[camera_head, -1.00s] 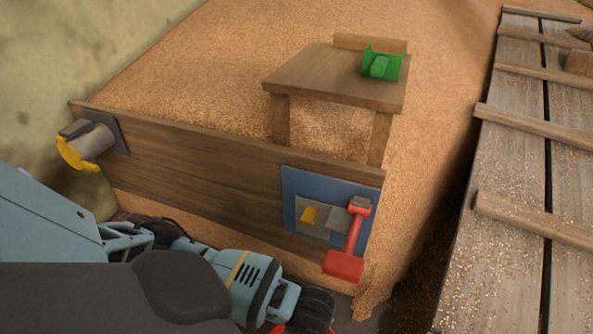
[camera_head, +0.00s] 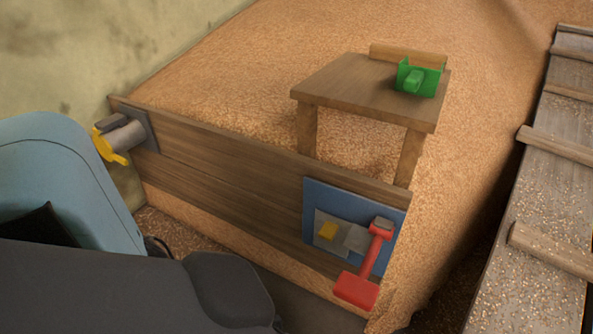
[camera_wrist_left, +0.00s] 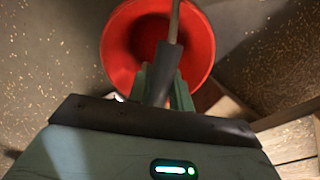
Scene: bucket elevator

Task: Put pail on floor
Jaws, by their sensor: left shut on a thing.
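The red pail (camera_wrist_left: 120,48) shows in the left wrist view, seen from above with its open mouth toward the camera. A rod with a dark grip, the pail's handle (camera_wrist_left: 168,62), crosses over the mouth. My left gripper (camera_wrist_left: 166,88) is shut on this handle, above the pail. The pail's base is hidden, so I cannot tell whether it touches the floor. The grey floor (camera_wrist_left: 50,65) with scattered grains shows around the pail. In the head view, the pail and left gripper are hidden or out of frame. My right gripper is not in view.
A plank walkway (camera_head: 540,240) lies right.

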